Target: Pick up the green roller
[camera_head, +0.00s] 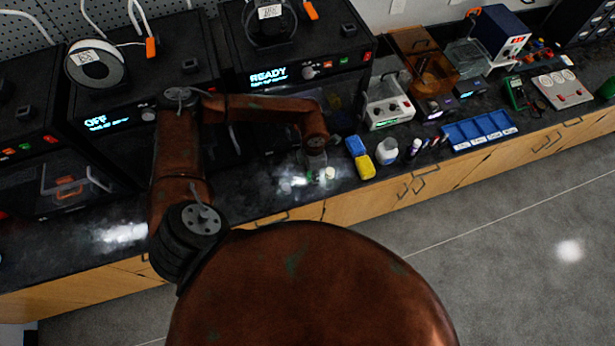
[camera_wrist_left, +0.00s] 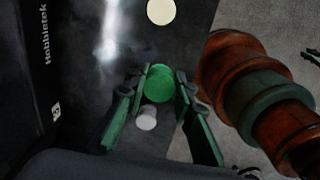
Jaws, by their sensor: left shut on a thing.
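The green roller (camera_wrist_left: 158,84) shows in the left wrist view as a round green end between the two green fingers of my left gripper (camera_wrist_left: 162,77). The fingers are shut on it, one on each side. In the head view my left gripper (camera_head: 316,160) is small and dark over the counter near its front edge, and I cannot make out the roller clearly there. I cannot tell whether the roller still touches the counter.
A white cylinder (camera_wrist_left: 147,118) and a cream round thing (camera_wrist_left: 161,12) are close to the gripper. Yellow (camera_head: 364,167) and blue (camera_head: 355,146) blocks and a white jar (camera_head: 387,151) stand to the right. Black printers (camera_head: 290,60) line the back. A blue tray (camera_head: 480,131) lies farther right.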

